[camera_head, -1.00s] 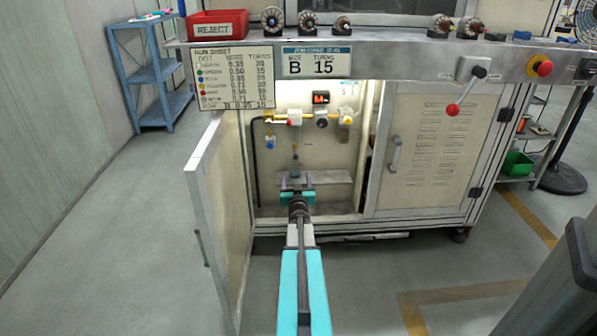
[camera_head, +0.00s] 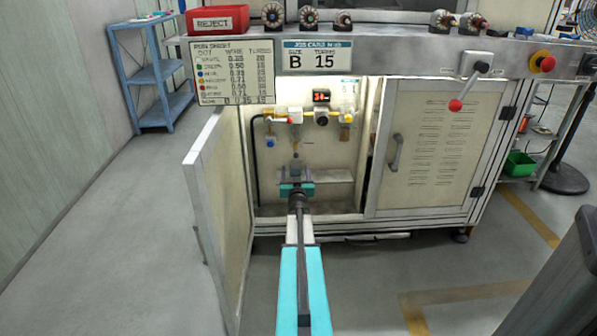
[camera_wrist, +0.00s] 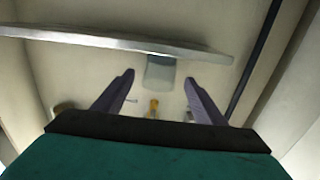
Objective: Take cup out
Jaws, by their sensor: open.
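A small grey, see-through cup (camera_head: 296,168) stands inside the open lower cabinet, at the small shelf (camera_head: 333,176). In the wrist view the cup (camera_wrist: 160,73) shows beyond my fingertips, roughly centred between them. My gripper (camera_head: 296,182) reaches into the cabinet in front of the cup. In the wrist view my gripper (camera_wrist: 161,78) has its two dark fingers apart with nothing clamped between them. The fingertips look close to the cup, but I cannot tell whether they touch it. My gripper partly hides the cup's lower part in the head view.
The cabinet's left door (camera_head: 212,190) stands open beside my arm; its right door (camera_head: 437,150) is shut. Valves and brass fittings (camera_head: 295,117) sit on the back wall above the cup. A dark hose (camera_head: 256,160) runs down the left inside. The floor at left is clear.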

